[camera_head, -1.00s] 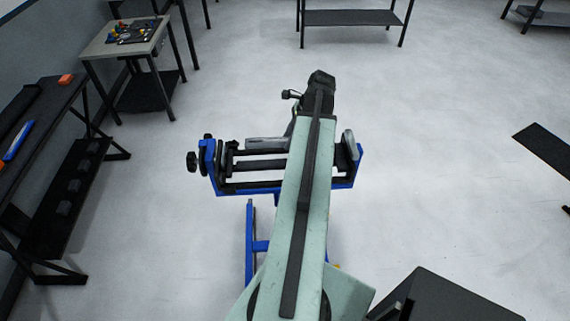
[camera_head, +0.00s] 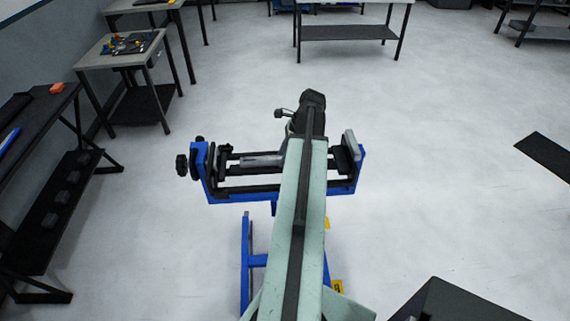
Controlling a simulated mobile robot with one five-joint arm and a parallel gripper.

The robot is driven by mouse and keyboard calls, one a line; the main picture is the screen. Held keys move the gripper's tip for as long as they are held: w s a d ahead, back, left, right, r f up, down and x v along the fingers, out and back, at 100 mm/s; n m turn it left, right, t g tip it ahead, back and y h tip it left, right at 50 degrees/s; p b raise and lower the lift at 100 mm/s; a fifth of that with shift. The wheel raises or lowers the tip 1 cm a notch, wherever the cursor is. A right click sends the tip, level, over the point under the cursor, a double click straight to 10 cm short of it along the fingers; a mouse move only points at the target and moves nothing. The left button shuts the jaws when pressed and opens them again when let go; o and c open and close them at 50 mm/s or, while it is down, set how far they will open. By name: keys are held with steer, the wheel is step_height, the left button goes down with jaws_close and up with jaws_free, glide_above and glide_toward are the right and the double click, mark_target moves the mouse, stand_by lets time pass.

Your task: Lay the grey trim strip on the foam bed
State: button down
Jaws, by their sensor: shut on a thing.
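The grey trim strip (camera_head: 262,161) is a short pale grey bar just left of my arm; its right end is hidden behind the arm. My gripper (camera_head: 290,138) is shut on it, with the fingertips mostly hidden by my green arm. The strip lies level, over or against the dark bars of a blue-ended stand (camera_head: 203,178). I cannot tell whether it touches them. No foam bed is plainly recognisable; the dark bars could carry it, but this is too small to tell.
A grey-topped table (camera_head: 118,46) with small tools and a dark bench (camera_head: 45,115) stand at the left. Another table with a dark shelf (camera_head: 347,33) stands at the back. A black mat (camera_head: 548,153) lies at the right. The floor around the stand is mostly clear.

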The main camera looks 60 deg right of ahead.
steer(key=shift+s+a+r+b, duration=0.25)
steer(key=shift+s+r+b, duration=0.15)
steer(key=shift+s+r, duration=0.1)
steer(key=shift+w+d+f, duration=0.3)
steer(key=shift+w+f, duration=0.2)
steer(key=shift+w, duration=0.15)
steer(key=c, duration=0.9)
jaws_free()
steer(key=shift+o, duration=0.2)
steer(key=shift+s+a+r, duration=0.15)
steer(key=shift+s+r, duration=0.1)
steer(key=shift+s, duration=0.05)
steer(key=shift+w, duration=0.25)
steer(key=p+v, duration=1.2)
steer(key=v, duration=0.1)
